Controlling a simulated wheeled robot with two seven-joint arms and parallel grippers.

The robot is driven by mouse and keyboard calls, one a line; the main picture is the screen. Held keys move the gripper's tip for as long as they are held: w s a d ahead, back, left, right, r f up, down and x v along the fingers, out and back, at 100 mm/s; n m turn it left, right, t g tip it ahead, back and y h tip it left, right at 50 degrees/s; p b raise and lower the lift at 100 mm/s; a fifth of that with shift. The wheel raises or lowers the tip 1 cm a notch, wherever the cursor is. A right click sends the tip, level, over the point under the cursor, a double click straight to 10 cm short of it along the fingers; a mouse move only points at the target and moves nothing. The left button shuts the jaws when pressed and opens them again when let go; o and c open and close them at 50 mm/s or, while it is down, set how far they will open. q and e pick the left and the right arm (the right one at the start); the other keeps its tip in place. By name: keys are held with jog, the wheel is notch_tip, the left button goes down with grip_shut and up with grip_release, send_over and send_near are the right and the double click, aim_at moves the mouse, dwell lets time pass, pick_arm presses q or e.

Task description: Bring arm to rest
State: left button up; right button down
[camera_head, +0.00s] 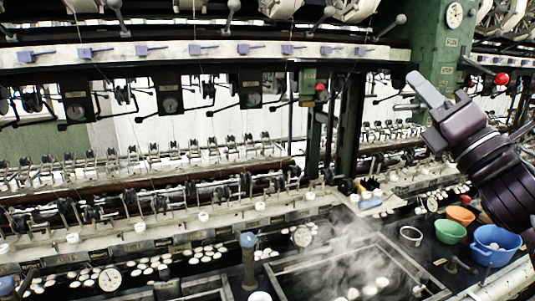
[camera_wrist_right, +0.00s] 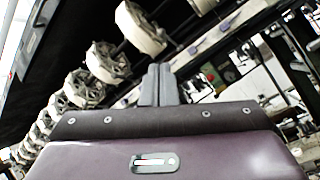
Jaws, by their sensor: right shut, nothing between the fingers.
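My right arm, dark purple, comes in from the right edge of the head view. Its right gripper (camera_head: 418,92) is raised in front of the green machine post and points up and to the left. The grey fingers are shut and empty. In the right wrist view the fingers (camera_wrist_right: 157,84) stand together, with white reels and the machine's upper rail behind them. The gripper is well above the basins and appears to touch nothing. My left gripper is not in view.
A green post (camera_head: 438,45) with a dial stands behind the right gripper. Below the arm are a blue bowl (camera_head: 495,246), a green bowl (camera_head: 450,232) and an orange bowl (camera_head: 460,214). Steam rises over a dark basin with a metal frame (camera_head: 395,255). White cocoons float in the basins.

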jog(key=w+f+m+g+h, duration=0.35)
jog(key=f+m+h, duration=0.45)
jog(key=f+m, duration=0.9)
jog(key=s+f+m+g+h, duration=0.1)
jog(key=s+f+m+g, duration=0.15)
jog(key=f, duration=0.85)
jog(key=s+f+m+g+h, duration=0.1)
jog(key=s+f+m+g, duration=0.15)
jog(key=f, duration=0.85)
jog(key=s+a+f+m+g, duration=0.2)
jog(key=s+f+m+g, duration=0.3)
jog(key=s+f, duration=0.4)
jog(key=s+a+f+m+g, duration=0.2)
jog(key=s+f+m+g, duration=0.35)
jog(key=s+f, duration=0.35)
notch_tip(320, 180, down, 28)
jog(key=s+g, duration=0.1)
jog(key=s, duration=0.2)
jog(key=s+d+f, duration=0.2)
jog(key=s+f, duration=0.7)
jog(key=s+d+f+n+g, duration=0.1)
jog(key=s+d+f, duration=0.1)
jog(key=s+f, duration=0.8)
jog(key=shift+s+g, duration=0.25)
jog(key=shift+g, duration=0.05)
